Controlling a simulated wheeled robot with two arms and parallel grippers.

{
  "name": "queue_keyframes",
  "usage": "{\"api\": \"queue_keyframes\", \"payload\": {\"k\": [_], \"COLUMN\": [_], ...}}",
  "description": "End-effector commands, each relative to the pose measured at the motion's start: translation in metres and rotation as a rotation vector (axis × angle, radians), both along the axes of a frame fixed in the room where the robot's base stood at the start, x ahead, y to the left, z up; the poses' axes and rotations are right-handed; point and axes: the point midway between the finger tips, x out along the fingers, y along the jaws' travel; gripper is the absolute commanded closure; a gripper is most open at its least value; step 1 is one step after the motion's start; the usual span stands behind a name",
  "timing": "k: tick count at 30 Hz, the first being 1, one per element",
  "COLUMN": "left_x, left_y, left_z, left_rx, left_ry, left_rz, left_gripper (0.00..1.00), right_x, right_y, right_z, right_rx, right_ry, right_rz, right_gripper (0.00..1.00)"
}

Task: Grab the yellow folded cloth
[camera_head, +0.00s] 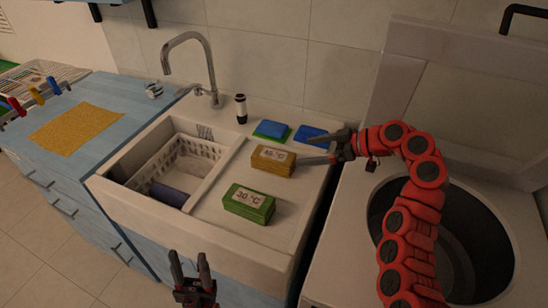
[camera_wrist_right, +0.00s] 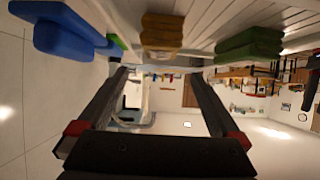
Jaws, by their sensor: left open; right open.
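The yellow folded cloth (camera_head: 272,161) lies on the white sink-side counter, with a temperature label on it. It also shows at the top of the right wrist view (camera_wrist_right: 162,32). My right gripper (camera_head: 299,150) is open and empty just right of the cloth, its fingers pointing left. The lower fingertip appears very close to the cloth's right end; I cannot tell whether they touch. The open fingers also show in the right wrist view (camera_wrist_right: 157,76). My left gripper (camera_head: 188,256) is open and empty at the bottom of the head view, in front of the sink cabinet.
A green folded cloth (camera_head: 249,204) labelled 30 °C lies in front of the yellow one. Behind it are blue-and-green pads (camera_head: 271,130) and a blue pad (camera_head: 309,134). A white basket (camera_head: 193,150) sits in the sink. A flat yellow mat (camera_head: 75,129) lies far left.

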Motion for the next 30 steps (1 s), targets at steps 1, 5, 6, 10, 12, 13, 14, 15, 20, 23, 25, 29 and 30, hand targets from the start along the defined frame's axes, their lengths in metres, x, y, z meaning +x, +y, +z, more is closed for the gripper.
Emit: {"api": "queue_keyframes", "payload": {"k": [1, 5, 6, 10, 12, 13, 14, 15, 20, 23, 25, 29, 30], "left_x": [0.0, 0.0, 0.0, 0.0, 0.0, 0.0, 0.0, 0.0, 0.0, 0.0, 0.0, 0.0, 0.0], "left_y": [0.0, 0.0, 0.0, 0.0, 0.0, 0.0, 0.0, 0.0, 0.0, 0.0, 0.0, 0.0, 0.0], "left_z": [0.006, 0.011, 0.013, 0.015, 0.016, 0.016, 0.016, 0.017, 0.027, 0.032, 0.033, 0.034, 0.034], "left_rx": [0.0, 0.0, 0.0, 0.0, 0.0, 0.0, 0.0, 0.0, 0.0, 0.0, 0.0, 0.0, 0.0], "left_ry": [0.0, -0.001, 0.0, 0.0, -0.001, 0.0, 0.0, 0.0, -0.001, 0.0, 0.0, 0.0, -0.001], "left_rz": [0.0, 0.0, 0.0, 0.0, 0.0, 0.0, 0.0, 0.0, 0.0, 0.0, 0.0, 0.0, 0.0], "left_gripper": [0.5, 0.5, 0.5, 0.5, 0.5, 0.5, 0.5, 0.5, 0.5, 0.5, 0.5, 0.5, 0.5], "right_x": [0.004, 0.014, 0.016, 0.022, 0.024, 0.024, 0.025, 0.025, 0.028, 0.032, 0.035, 0.038, 0.039], "right_y": [0.012, 0.035, 0.041, 0.054, 0.057, 0.058, 0.059, 0.06, 0.076, 0.088, 0.094, 0.1, 0.101], "right_z": [-0.003, -0.017, -0.021, -0.03, -0.032, -0.033, -0.034, -0.034, -0.042, -0.05, -0.054, -0.059, -0.06], "right_rx": [0.003, 0.003, 0.001, 0.002, 0.001, 0.0, -0.001, 0.0, 0.002, 0.0, 0.0, -0.001, 0.0], "right_ry": [0.003, 0.001, 0.0, 0.002, -0.001, 0.0, -0.001, 0.0, 0.002, 0.002, 0.002, -0.002, -0.003], "right_rz": [0.003, 0.002, 0.003, 0.0, -0.001, -0.001, 0.0, -0.001, 0.001, 0.003, 0.003, 0.0, -0.001], "right_gripper": [0.0, 0.0, 0.0, 0.0, 0.0, 0.0, 0.0, 0.0, 0.0, 0.0, 0.0, 0.0, 0.0]}}
